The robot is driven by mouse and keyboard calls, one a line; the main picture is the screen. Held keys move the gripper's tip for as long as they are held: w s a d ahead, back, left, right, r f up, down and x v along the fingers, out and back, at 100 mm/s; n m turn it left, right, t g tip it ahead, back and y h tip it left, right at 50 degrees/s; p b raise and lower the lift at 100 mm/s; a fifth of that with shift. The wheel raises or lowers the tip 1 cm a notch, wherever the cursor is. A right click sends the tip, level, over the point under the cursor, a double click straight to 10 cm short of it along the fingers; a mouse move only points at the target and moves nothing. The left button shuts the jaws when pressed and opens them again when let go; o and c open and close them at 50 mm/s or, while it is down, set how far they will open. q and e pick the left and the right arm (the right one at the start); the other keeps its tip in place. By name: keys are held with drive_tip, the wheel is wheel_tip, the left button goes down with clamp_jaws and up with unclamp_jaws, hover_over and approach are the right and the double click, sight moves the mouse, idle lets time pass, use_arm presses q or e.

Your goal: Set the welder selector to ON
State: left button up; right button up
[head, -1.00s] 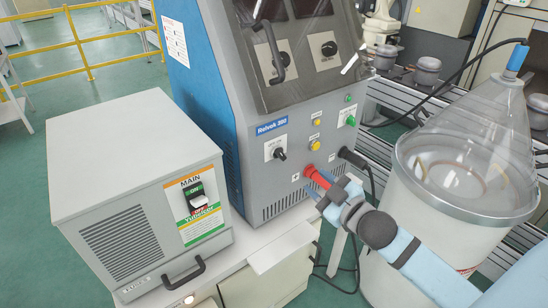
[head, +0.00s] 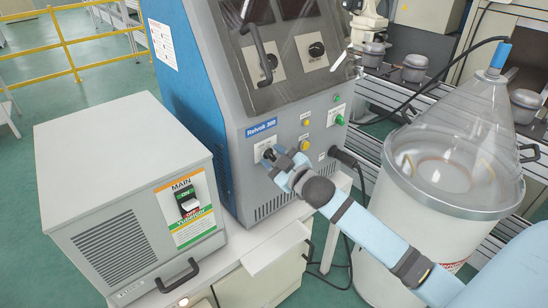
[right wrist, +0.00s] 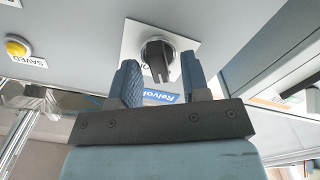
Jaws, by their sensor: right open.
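The welder (head: 235,90) is a blue and grey cabinet labelled Relvok 300. Its selector is a black knob on a white plate (head: 262,150) on the lower front panel, mostly covered by my gripper in the head view. My right gripper (head: 272,160) is at the knob. In the right wrist view the black selector knob (right wrist: 158,60) lies between the two blue fingers of my right gripper (right wrist: 158,78), with a gap on each side. The fingers are open. The plate's lettering is too small or hidden to read. My left gripper is not in view.
A grey box with a MAIN switch (head: 188,202) stands left of the welder. A black cable plug (head: 343,157) sticks out below. A drum with a clear cone (head: 455,150) stands at right.

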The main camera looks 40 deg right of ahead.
clamp_jaws()
